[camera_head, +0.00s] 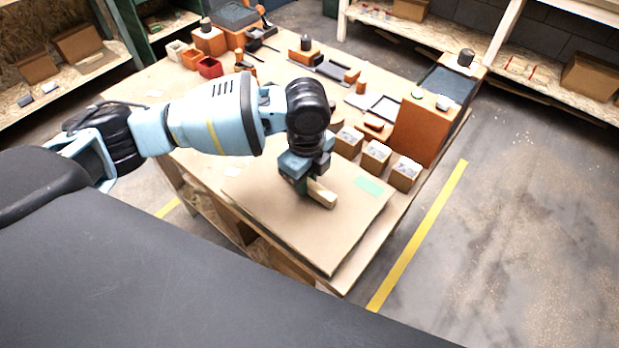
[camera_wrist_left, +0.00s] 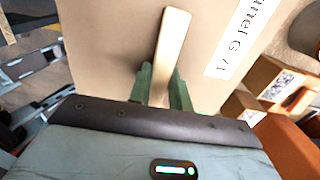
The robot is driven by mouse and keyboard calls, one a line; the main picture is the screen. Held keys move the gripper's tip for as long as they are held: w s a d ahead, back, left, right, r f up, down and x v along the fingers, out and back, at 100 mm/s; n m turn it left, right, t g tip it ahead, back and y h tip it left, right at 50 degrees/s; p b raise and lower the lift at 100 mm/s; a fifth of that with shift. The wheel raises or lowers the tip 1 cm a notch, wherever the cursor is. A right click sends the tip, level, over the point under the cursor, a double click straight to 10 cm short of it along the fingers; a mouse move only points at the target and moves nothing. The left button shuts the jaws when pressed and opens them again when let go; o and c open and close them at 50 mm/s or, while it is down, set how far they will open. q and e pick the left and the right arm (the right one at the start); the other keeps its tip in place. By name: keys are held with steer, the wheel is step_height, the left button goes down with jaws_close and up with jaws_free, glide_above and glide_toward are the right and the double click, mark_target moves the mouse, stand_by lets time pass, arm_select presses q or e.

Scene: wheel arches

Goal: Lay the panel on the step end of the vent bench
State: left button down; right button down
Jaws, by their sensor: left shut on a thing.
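The panel (camera_head: 270,215) is a flat tan board with a pale wooden grip bar (camera_head: 324,196) on top and a green patch near its far right corner. In the left wrist view the panel (camera_wrist_left: 105,40) bears a white label reading "anel G /1", and the bar (camera_wrist_left: 168,45) runs away from my fingers. My left gripper (camera_head: 306,183) is shut on this bar, its green fingertips (camera_wrist_left: 163,85) on either side. The panel covers the near end of the wooden bench (camera_head: 160,72); I cannot tell whether it rests there or hangs just above. My right gripper is not in view.
Several small label-marked boxes (camera_head: 375,157) stand just beyond the panel, beside a tall orange block (camera_head: 422,130). Orange fixtures, dark trays and a red bin (camera_head: 210,67) occupy the bench's far part. Shelves line the back and left. Floor with a yellow line (camera_head: 420,235) lies open at right.

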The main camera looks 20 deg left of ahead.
mark_target(309, 181)
arm_select(q)
steer(key=shift+w+a, duration=0.15)
steer(key=shift+w, duration=0.5)
steer(key=shift+w+a, duration=0.15)
steer(key=shift+w, duration=0.45)
steer(key=shift+s+f, duration=0.1)
steer(key=shift+f, duration=1.65)
steer(key=shift+f, duration=0.15)
steer(key=c, duration=1.3)
jaws_free()
step_height(309, 181, up, 12)
steer(key=shift+p, duration=0.4)
